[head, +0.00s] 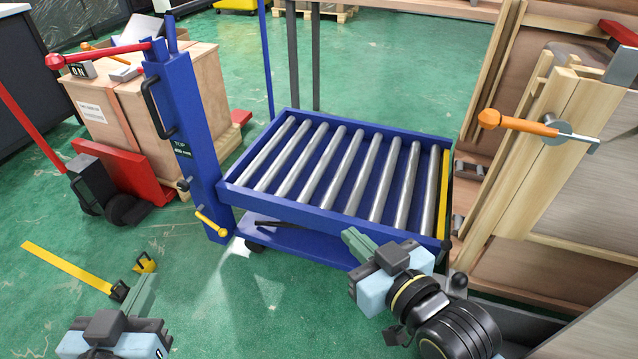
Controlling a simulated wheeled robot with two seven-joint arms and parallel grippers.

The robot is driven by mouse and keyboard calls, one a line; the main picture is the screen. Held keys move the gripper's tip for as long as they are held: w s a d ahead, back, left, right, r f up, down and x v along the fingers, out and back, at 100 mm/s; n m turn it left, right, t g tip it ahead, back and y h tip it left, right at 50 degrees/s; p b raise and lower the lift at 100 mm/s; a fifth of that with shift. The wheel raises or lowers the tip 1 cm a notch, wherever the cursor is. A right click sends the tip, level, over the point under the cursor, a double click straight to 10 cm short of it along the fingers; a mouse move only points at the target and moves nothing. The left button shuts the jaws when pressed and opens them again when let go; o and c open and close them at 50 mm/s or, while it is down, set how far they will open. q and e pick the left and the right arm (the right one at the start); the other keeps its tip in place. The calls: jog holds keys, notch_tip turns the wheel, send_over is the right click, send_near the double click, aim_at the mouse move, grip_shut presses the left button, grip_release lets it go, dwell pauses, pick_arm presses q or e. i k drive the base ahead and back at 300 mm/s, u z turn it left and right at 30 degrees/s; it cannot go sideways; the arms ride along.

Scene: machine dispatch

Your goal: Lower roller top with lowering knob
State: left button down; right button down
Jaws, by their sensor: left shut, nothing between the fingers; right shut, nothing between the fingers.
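The roller top (318,212) is a blue frame with several steel rollers, level and raised above a lower blue deck (300,240). A blue column (185,120) stands at its left end with a label reading "TOP". A small dark knob (184,185) sticks out low on the column; I take it for the lowering knob. A yellow-handled lever (210,220) is just below it. My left gripper (148,288) is shut and empty, low at left, apart from the cart. My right gripper (352,237) is shut and empty, in front of the roller top's front edge.
A red-handled lever (100,53) juts left from the column. A wooden crate (130,90) on a red pallet jack (130,170) stands behind left. A wooden crate with an orange-handled latch (520,123) stands at right. A yellow strip (70,268) lies on the green floor.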

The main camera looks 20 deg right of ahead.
aim_at(182, 185)
jog(key=k, duration=0.65)
jog(key=u, duration=0.85)
jog(key=i, duration=0.85)
jog(key=u, duration=0.5)
jog(key=i, duration=1.4)
jog(key=z, duration=0.9)
